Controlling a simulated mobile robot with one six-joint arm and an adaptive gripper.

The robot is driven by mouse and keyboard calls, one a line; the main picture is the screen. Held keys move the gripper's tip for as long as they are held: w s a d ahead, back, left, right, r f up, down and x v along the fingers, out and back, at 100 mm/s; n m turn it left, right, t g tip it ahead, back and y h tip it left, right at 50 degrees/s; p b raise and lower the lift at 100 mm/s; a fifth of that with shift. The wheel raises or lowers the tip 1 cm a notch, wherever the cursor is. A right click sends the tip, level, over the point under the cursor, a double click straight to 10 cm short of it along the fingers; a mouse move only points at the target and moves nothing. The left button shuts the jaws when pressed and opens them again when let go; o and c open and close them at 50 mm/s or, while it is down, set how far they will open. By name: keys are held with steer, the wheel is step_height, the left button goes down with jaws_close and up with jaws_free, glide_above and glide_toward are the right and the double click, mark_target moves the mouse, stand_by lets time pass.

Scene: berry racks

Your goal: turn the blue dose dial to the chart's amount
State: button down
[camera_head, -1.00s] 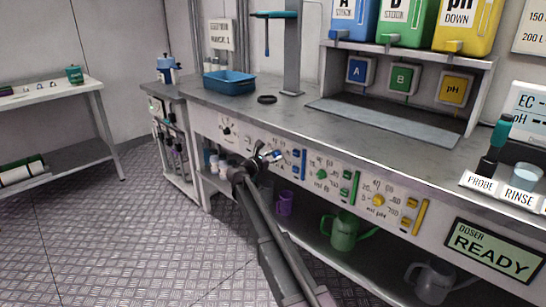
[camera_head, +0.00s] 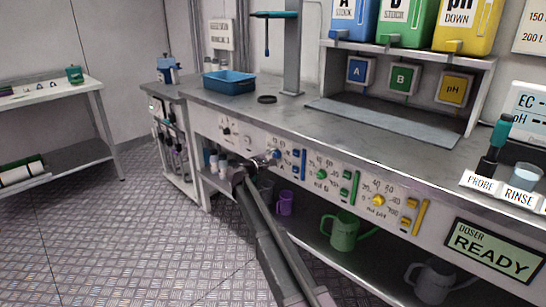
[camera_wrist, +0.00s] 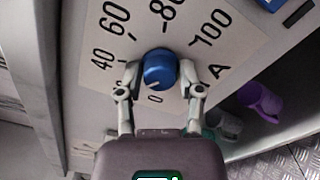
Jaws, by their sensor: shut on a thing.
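The blue dose dial (camera_wrist: 159,70) sits on a white scale plate (camera_wrist: 100,25) marked 0, 40, 60, 80 and 100, with the letter A beside it. My gripper (camera_wrist: 160,77) is shut on the dial, one finger on each side. A short white mark shows on the dial's lower-left part; which number it points to is hard to tell. In the head view my gripper (camera_head: 268,159) is at the blue dial on the bench front. A white sheet (camera_head: 530,28) at the upper right edge is cut off, with only parts of "150" and "200" legible.
A green dial (camera_head: 321,174) and a yellow dial (camera_head: 378,200) sit to the right on the same panel. The doser display (camera_head: 493,250) reads READY. A purple cup (camera_head: 285,204) and green jug (camera_head: 342,232) stand on the shelf below.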

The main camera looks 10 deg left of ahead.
steer(key=c, duration=1.4)
jaws_free()
steer(key=m, duration=0.5)
steer(key=shift+w+r+m, duration=0.1)
steer(key=shift+w+m, duration=0.15)
steer(key=shift+m, duration=0.15)
steer(key=c, duration=1.4)
jaws_free()
steer(key=c, duration=1.4)
jaws_free()
steer(key=shift+c, duration=1.1)
jaws_free()
steer(key=shift+s, duration=0.1)
steer(key=shift+s, duration=0.1)
steer(key=shift+s+a, duration=0.1)
steer(key=v, duration=1.1)
steer(key=shift+s+a, duration=0.2)
steer(key=shift+a, duration=0.05)
